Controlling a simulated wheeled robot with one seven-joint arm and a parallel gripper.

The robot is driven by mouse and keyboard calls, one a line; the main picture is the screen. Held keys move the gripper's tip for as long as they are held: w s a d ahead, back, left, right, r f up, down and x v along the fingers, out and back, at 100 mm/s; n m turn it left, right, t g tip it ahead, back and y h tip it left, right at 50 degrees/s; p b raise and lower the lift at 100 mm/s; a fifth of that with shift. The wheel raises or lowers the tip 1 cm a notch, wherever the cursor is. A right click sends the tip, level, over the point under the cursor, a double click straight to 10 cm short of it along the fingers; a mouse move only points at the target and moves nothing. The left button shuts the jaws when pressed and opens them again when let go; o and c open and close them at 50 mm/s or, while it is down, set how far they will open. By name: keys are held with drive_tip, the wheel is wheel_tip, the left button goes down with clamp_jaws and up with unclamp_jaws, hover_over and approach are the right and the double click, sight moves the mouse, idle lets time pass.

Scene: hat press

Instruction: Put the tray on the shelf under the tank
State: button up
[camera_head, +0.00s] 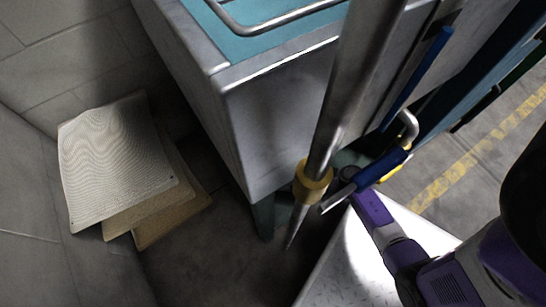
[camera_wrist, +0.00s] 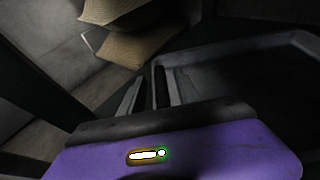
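The tank (camera_head: 290,120) is a grey metal box with a teal inside, at the top middle of the head view. The space under it is dark, and I cannot make out the shelf there. My gripper (camera_wrist: 158,92) points up the wrist view. Its narrow fingers show, but the dark gap between them does not tell whether they are open or shut. In the head view its tip is hidden around the blue handle and pole. A dark surface with a raised rim (camera_wrist: 255,52), possibly the tray, lies beyond the fingers at right. I cannot tell whether they touch it.
A metal pole (camera_head: 345,95) with a yellow collar (camera_head: 313,181) stands before the tank. A blue handle (camera_head: 383,167) is beside it. Tan sheets (camera_head: 115,165) lean at the left, also in the wrist view (camera_wrist: 135,42). A white textured plate (camera_head: 345,265) is below.

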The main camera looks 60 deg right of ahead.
drive_tip(key=shift+r, duration=0.2)
drive_tip(key=p+v, duration=0.3)
drive_tip(key=v, duration=0.9)
drive_tip(key=shift+f, duration=0.1)
drive_tip(key=shift+a, duration=0.15)
